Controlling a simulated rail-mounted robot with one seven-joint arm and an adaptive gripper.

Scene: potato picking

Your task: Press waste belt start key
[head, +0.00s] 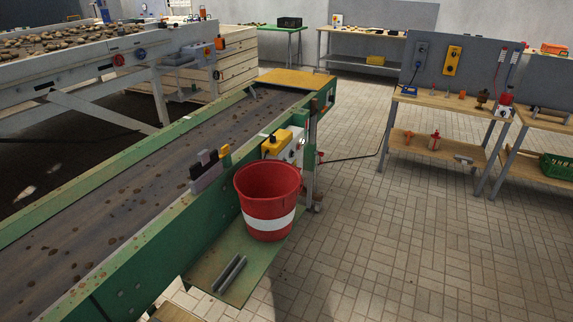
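A green-framed conveyor (145,148) runs from the lower left toward the back, its dark belt (95,215) strewn with brown clods or potatoes. I cannot tell whether it is the waste belt. On its right side, behind the bucket, is a control box with a yellow top (277,144) and a pale lower part (294,153). A small dark part shows on the yellow top. The start key cannot be made out for sure, and the bucket's rim is close in front of the box. My gripper is not in view.
A red bucket with a white band (266,222) stands on a green side shelf (234,250). A grey bracket (208,175) sits on the conveyor's rail. A workbench (445,112) stands at the right, another conveyor (75,70) at the upper left. The tiled floor between is clear.

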